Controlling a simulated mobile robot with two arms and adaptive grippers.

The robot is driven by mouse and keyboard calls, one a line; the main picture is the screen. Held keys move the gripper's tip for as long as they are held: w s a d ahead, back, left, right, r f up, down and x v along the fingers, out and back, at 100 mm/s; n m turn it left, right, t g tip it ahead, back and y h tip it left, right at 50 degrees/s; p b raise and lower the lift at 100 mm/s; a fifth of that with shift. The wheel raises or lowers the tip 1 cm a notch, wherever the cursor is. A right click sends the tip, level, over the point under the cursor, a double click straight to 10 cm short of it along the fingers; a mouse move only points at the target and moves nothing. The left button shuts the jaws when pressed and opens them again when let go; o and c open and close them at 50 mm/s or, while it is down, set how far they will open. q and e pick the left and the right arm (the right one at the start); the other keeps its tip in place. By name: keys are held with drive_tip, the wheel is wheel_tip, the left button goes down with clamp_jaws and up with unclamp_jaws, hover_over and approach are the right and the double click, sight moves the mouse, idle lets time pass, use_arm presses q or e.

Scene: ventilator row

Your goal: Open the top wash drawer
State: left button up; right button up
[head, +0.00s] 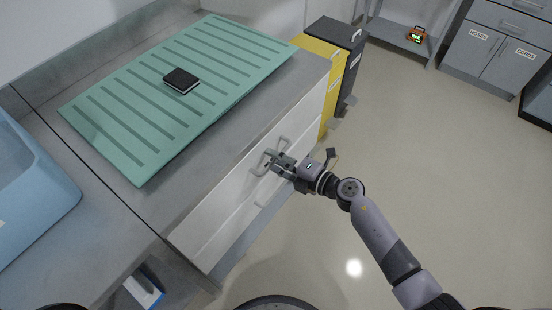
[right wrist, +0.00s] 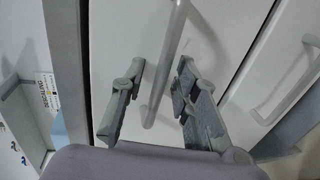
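The top wash drawer (head: 228,192) is the upper white front under the grey counter, and it looks closed. Its bar handle (head: 264,163) also shows in the right wrist view (right wrist: 168,60). My right gripper (head: 275,162) is at this handle. In the right wrist view its fingers (right wrist: 158,108) stand apart, one on each side of the bar. Gaps show between the bar and both fingers, so it is open around the handle and not gripping it. My left gripper is not in view.
A lower drawer handle (right wrist: 290,88) is close to the right finger. A green ribbed mat (head: 130,120) with a black box (head: 181,80) lies on the counter. Yellow (head: 335,70) and dark bins stand beyond the drawers. The floor (head: 440,160) to the right is clear.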

clamp_jaws()
idle(0.7)
